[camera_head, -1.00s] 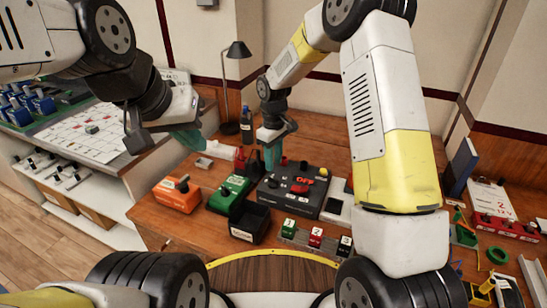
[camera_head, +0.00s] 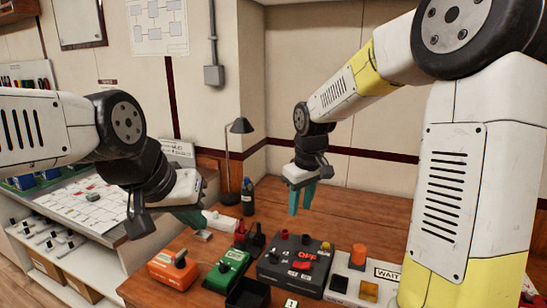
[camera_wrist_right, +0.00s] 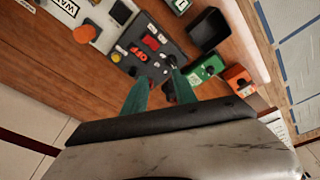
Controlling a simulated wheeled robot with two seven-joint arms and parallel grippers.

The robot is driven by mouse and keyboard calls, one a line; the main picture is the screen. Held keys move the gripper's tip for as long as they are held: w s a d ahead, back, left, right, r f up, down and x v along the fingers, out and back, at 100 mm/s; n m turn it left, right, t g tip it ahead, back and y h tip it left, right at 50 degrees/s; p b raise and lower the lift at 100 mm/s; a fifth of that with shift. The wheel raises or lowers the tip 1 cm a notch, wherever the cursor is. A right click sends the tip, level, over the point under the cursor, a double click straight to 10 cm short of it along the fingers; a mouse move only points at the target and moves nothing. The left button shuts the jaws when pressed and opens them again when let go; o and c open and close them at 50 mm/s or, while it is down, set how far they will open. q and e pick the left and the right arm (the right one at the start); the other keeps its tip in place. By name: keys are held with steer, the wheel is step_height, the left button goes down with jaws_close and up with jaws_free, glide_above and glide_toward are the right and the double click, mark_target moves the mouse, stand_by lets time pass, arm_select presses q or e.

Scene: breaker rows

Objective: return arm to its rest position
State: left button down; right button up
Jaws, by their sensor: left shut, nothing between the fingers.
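My right gripper (camera_head: 302,212) hangs above the back of the wooden table, behind the dark grey OFF panel (camera_head: 272,270). Its two teal fingers point down. In the right wrist view the fingers stand apart with nothing between them (camera_wrist_right: 157,90), and the OFF panel (camera_wrist_right: 128,42) lies beyond them. My left gripper (camera_head: 192,217) is at the left, near the table's left side. Its teal fingers are together and hold nothing.
An orange box (camera_head: 172,270), a green box (camera_head: 227,270) and a black bin (camera_head: 248,294) stand along the table. A WAIT panel (camera_head: 362,280) with an orange knob is at right. A lamp (camera_head: 240,126) and a dark bottle (camera_head: 247,197) stand at the back. The table's back right is clear.

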steer(key=s+d+r+m+t, duration=0.2)
steer(key=s+d+r+m, duration=0.1)
steer(key=s, duration=0.7)
steer(key=s+d+r+m+t+y, duration=0.1)
steer(key=s+d+r+m+t, duration=0.1)
steer(key=s, duration=0.7)
steer(key=shift+s+d+r+m, duration=0.35)
steer(key=shift+d+r+m, duration=0.55)
steer(key=shift+r, duration=1)
steer(key=shift+d, duration=0.1)
